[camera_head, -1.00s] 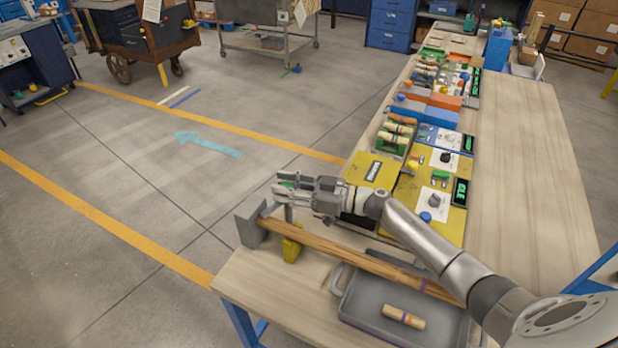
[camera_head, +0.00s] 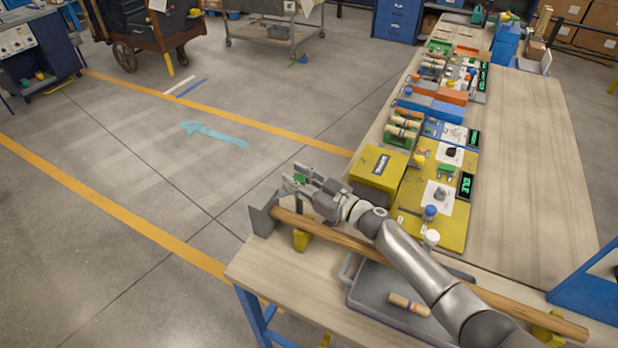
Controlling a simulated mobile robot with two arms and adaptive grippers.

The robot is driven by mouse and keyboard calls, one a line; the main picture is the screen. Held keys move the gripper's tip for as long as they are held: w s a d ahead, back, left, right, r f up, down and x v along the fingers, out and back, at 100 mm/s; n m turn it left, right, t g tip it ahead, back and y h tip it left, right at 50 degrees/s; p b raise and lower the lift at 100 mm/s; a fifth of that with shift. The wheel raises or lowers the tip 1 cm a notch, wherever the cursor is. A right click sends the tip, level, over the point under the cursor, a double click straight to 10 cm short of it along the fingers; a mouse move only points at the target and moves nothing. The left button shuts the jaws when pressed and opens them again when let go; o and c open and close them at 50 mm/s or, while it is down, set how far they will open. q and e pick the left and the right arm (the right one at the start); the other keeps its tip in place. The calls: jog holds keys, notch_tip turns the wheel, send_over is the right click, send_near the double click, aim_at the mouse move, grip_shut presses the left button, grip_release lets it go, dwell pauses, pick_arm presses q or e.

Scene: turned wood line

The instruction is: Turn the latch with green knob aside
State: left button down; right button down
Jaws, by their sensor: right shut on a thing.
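The green knob (camera_head: 300,179) shows between the fingertips of my right gripper (camera_head: 298,183) in the head view. The right gripper is shut on the knob. The fingers hide part of the knob and most of the latch under it. The knob is just above the left end of a long wooden bar (camera_head: 340,234), by an upright grey end plate (camera_head: 262,220). I cannot tell the latch's exact angle. My left gripper is out of view.
The bar rests on yellow supports (camera_head: 302,240). A grey tray (camera_head: 365,300) holding a wooden piece (camera_head: 409,305) lies beneath my right arm. A yellow box (camera_head: 377,174) stands just behind the gripper. The bench's right side (camera_head: 530,150) is clear.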

jog(key=c, duration=1.1)
grip_release()
jog(key=shift+r, duration=0.1)
jog(key=shift+v, duration=3.75)
